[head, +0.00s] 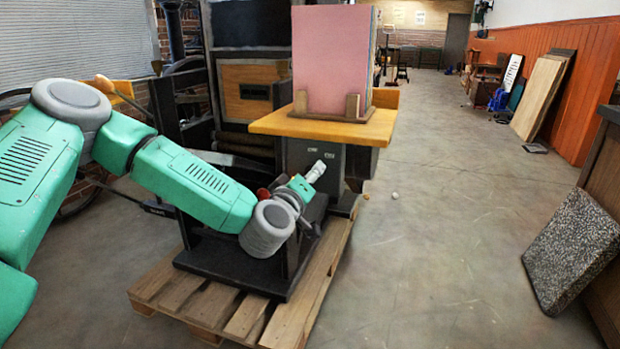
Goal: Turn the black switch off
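A dark grey box (335,168), like a switch housing, sits under the wooden shelf of the machine on the pallet. It has two small pale marks on its upper front. I cannot make out a separate black switch; my gripper covers part of this area. My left arm reaches in from the left, and its gripper (314,172) is in front of the box, with pale tips pointing up and right towards it. I cannot tell whether they touch it or how far apart the fingers are. No held object shows. My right gripper is not in view.
The machine's black base (240,272) stands on a wooden pallet (215,312). Pink boards (333,60) stand on the wooden shelf (270,122). A small red part (263,193) shows behind my wrist. A speckled slab (572,250) leans at right.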

